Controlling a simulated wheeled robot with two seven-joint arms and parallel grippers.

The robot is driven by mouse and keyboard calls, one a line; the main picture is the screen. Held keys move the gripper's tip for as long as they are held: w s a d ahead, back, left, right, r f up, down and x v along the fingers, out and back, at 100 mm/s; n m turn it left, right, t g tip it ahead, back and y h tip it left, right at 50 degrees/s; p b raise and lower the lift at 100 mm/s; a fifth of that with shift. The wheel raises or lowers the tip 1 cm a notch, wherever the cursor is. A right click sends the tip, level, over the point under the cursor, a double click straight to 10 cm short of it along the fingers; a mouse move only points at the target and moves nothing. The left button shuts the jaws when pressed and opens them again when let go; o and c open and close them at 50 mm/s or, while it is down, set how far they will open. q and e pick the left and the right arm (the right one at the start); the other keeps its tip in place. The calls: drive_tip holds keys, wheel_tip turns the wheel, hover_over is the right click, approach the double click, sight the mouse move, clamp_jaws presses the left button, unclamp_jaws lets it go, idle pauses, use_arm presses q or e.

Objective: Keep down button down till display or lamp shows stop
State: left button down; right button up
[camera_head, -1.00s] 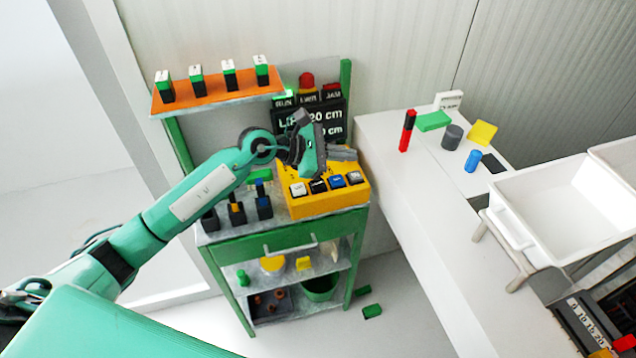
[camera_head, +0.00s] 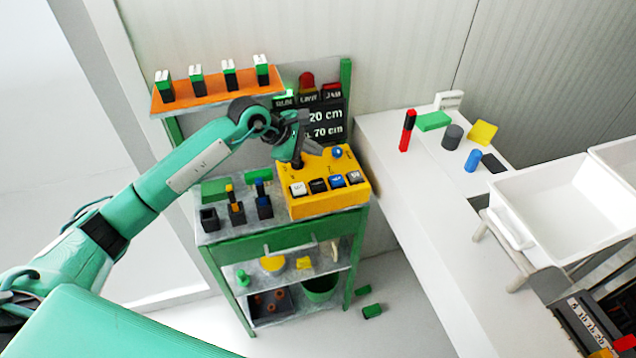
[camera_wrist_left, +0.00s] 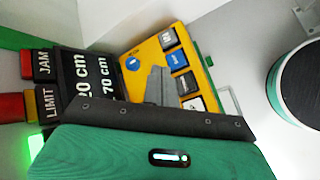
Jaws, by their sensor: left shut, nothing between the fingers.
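The yellow control box (camera_head: 330,203) stands on the green cart's top. Its front row holds a white button (camera_head: 298,189), a black button (camera_head: 318,185), a blue button (camera_head: 337,181) and a dark button (camera_head: 354,178); their labels are too small to read surely. The dark display (camera_head: 325,126) shows "20 cm" and "70 cm" lines, partly covered by my arm. My left gripper (camera_head: 298,161) is shut and empty, pointing down at the box's back left. Contact cannot be told.
A blue round knob (camera_head: 337,152) sits on the box's back right; it also shows in the left wrist view (camera_wrist_left: 132,63). An orange shelf (camera_head: 215,100) with several green-black blocks is above left. Dark holders (camera_head: 237,214) stand left of the box. A white counter (camera_head: 410,190) lies right.

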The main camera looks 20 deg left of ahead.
sight(314, 184)
use_arm(q)
wheel_tip(314, 184, down, 8)
drive_tip(key=b, duration=0.3)
drive_tip(key=shift+r, duration=0.15)
drive_tip(key=shift+f+b, duration=0.35)
drive_tip(key=shift+b, duration=0.05)
idle(0.9)
drive_tip(key=shift+f, duration=0.1)
idle(0.6)
drive_tip(key=shift+f+b, duration=0.3)
drive_tip(key=shift+b, duration=0.35)
